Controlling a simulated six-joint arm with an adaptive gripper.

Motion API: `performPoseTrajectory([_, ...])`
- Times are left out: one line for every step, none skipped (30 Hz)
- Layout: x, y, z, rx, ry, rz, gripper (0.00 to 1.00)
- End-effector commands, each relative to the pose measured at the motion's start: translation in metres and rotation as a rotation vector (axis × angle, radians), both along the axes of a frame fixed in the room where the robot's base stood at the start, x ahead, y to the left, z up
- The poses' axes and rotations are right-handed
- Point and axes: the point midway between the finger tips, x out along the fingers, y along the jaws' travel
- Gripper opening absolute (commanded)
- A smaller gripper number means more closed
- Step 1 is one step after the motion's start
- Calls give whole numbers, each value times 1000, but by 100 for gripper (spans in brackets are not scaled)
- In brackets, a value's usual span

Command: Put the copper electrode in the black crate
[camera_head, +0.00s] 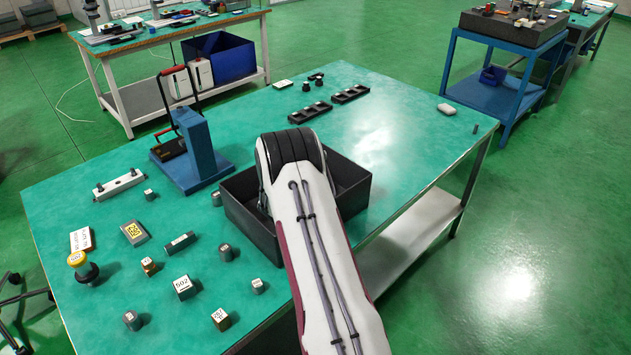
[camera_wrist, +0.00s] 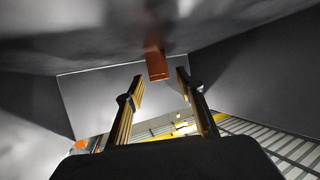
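The black crate (camera_head: 258,225) stands on the green table, and my arm reaches over it, hiding much of its inside in the head view. In the wrist view grey crate walls (camera_wrist: 245,65) surround my gripper (camera_wrist: 160,76). Its two fingers are apart. The copper electrode (camera_wrist: 158,68), an orange-brown block, is inside the crate, just beyond and between the fingertips, with a visible gap on each side. It seems to rest against the crate's floor, at the top of the wrist view. The head view hides the electrode and my gripper.
A blue press-like stand (camera_head: 196,150) is close to the crate's left. Several small labelled blocks, including one marked 502 (camera_head: 184,287), lie left of the crate. Black slotted trays (camera_head: 310,112) lie behind it. The table's right side is mostly clear.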

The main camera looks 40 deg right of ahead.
Motion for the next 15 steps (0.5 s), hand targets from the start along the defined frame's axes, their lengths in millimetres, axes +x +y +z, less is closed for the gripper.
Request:
performPoseTrajectory([-1,3,1,1,1,1,37])
performPoseTrajectory([-1,5,1,1,1,1,37])
performPoseTrajectory([-2,7,3,1,1,1,37])
performPoseTrajectory([-3,9,3,0,2,2,37])
performPoseTrajectory([-4,11,4,0,2,2,37])
performPoseTrajectory([-5,14,5,0,2,2,37])
performPoseTrajectory([-6,16,7,-1,1,2,37])
performPoseTrajectory([-7,19,8,-1,1,2,37])
performPoseTrajectory([-9,22,9,1,1,1,37])
performPoseTrajectory([-10,25,11,1,1,1,37])
performPoseTrajectory([-11,28,12,2,1,1,37])
performPoseTrajectory([-12,33,14,1,1,2,37])
performPoseTrajectory([-13,35,15,0,0,2,37])
performPoseTrajectory([-15,38,17,-1,1,2,37])
performPoseTrajectory([-16,42,18,0,2,2,37])
